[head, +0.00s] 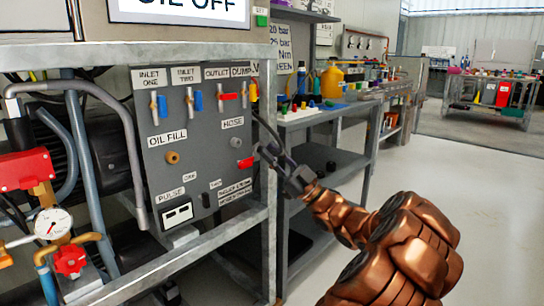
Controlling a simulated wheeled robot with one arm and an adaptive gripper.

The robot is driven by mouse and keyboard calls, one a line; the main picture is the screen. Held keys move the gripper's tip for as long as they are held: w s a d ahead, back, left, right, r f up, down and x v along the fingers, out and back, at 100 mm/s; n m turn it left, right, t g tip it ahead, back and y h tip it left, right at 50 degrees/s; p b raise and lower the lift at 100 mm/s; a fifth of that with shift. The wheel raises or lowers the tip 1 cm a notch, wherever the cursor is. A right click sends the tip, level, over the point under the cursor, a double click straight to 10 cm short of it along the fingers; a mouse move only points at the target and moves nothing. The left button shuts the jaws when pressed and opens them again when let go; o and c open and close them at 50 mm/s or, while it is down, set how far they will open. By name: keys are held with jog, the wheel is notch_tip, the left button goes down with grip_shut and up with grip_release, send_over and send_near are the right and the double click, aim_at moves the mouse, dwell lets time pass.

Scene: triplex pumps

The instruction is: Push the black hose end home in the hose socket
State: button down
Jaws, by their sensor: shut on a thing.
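The grey pump panel (205,150) stands at the left in the head view. Under its HOSE label is a small dark round fitting, the hose socket (236,142). A black hose (266,125) curves down at the panel's right edge to my gripper. My gripper (266,153) is shut on the black hose end, just right of the socket and apart from it in the picture. The fingers mostly hide the hose end, and I cannot tell its exact angle or its depth from the panel.
Blue, red and yellow valve levers line the panel top. A metal frame post (268,225) stands below my gripper. A workbench (325,114) with bottles stands behind. The floor at right is clear.

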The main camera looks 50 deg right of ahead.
aim_at(257, 147)
jog(key=shift+f+b, duration=0.2)
jog(key=shift+b, duration=0.1)
jog(key=shift+w+r, duration=0.15)
jog(key=shift+w, duration=0.05)
jog(key=shift+w+p, duration=0.75)
jog(key=shift+w, duration=1.9)
jog(key=shift+w+d, duration=0.1)
jog(key=shift+w, duration=1.05)
dwell(0.8)
jog(key=c, duration=1)
grip_release()
jog(key=v, duration=1.2)
